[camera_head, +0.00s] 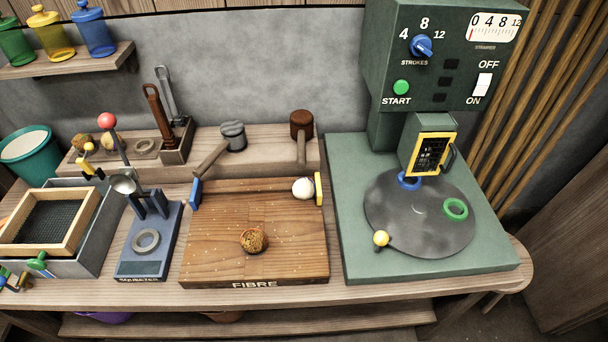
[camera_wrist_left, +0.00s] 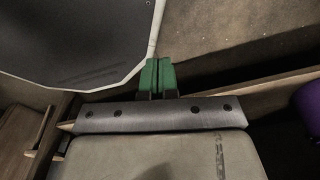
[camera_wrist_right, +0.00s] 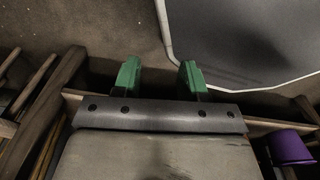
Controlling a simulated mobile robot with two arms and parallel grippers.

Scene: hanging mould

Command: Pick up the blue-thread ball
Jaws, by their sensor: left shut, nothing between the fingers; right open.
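I cannot make out blue thread on any ball. A brown fibrous ball (camera_head: 254,240) sits on the wooden FIBRE board (camera_head: 215,258), right of its middle. A white ball (camera_head: 303,188) lies at the board's back right corner, beside a yellow end piece. My left gripper shows in the left wrist view (camera_wrist_left: 158,76) with its green fingers shut together and empty. My right gripper shows in the right wrist view (camera_wrist_right: 160,75) with its fingers apart and nothing between them. Neither gripper is in the head view, and both appear away from the bench top.
A green press (camera_head: 445,105) with a round dark plate (camera_head: 415,225) stands right of the board. Two mallets (camera_head: 233,135) (camera_head: 301,125) rest behind the board. A purple container (camera_wrist_right: 290,147) shows low in the right wrist view.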

